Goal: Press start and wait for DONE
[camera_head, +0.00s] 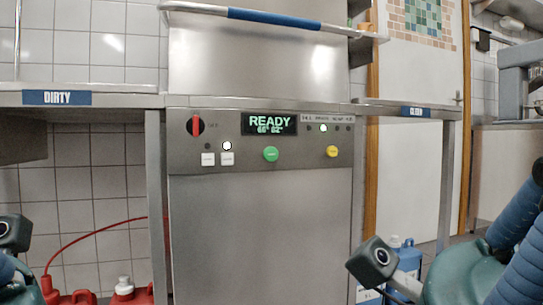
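The steel dishwasher (262,230) stands straight ahead. Its display (269,124) reads READY in green, with two temperatures below. A green round button (271,154) sits under the display, and a yellow round button (332,151) is to its right. No start label is readable on either. The hood (262,65) is down, its front meeting the control panel. Parts of my arms show at the lower left and lower right, well below and away from the buttons. I see no gripper fingers on either side.
A red rotary switch (196,125) and two white square buttons (217,159) are left of the display. The hood handle (275,18) juts out above. Tables labelled DIRTY (57,97) and CLEAN (416,112) flank the machine. Red canisters (131,292) and blue containers (404,258) stand below.

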